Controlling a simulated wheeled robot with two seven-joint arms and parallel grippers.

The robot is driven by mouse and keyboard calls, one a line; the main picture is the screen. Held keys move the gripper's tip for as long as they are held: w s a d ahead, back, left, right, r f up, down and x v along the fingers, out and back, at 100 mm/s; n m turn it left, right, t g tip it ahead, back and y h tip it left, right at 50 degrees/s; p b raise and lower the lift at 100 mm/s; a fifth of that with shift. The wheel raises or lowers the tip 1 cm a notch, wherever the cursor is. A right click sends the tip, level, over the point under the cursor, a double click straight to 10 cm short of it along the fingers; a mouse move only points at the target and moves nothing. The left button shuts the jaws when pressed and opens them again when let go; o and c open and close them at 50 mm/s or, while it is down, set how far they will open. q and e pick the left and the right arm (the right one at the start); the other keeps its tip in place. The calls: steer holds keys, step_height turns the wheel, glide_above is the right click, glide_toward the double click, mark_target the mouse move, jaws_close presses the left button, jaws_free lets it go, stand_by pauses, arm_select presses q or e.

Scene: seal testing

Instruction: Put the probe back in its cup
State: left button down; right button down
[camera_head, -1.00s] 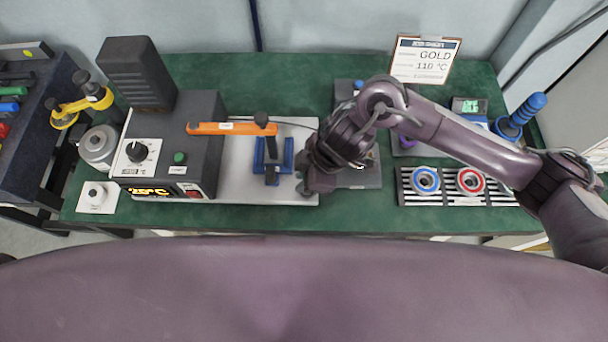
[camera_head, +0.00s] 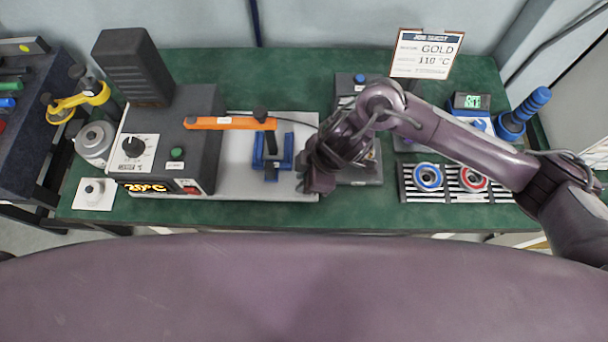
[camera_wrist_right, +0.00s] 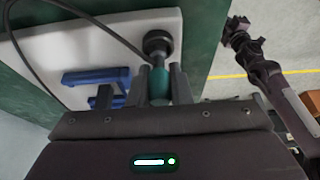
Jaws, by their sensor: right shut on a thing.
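My right gripper (camera_head: 303,188) is over the right end of the pale plate (camera_head: 232,172), and its own arm covers part of what is there. In the right wrist view my right gripper (camera_wrist_right: 163,84) is shut on the green handle of the probe (camera_wrist_right: 160,88). A dark round piece (camera_wrist_right: 158,44) sits at the far end of the handle, against the plate. I cannot tell whether it is the cup or part of the probe. A black cable runs to it. My left gripper (camera_wrist_right: 240,36) seems to hang over the floor in that view, too small to read.
A blue clamp-like fixture (camera_head: 272,155) is on the plate. A striped rack (camera_head: 450,193) holds a blue-rimmed and a red-rimmed ring. The green table front is mostly clear.

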steer(key=shift+f, duration=0.35)
steer(key=c, duration=1.3)
jaws_free()
steer(key=shift+o, duration=0.2)
steer(key=shift+r, duration=0.1)
step_height(320, 180, up, 8)
steer(key=p, duration=0.8)
steer(key=shift+p, duration=0.35)
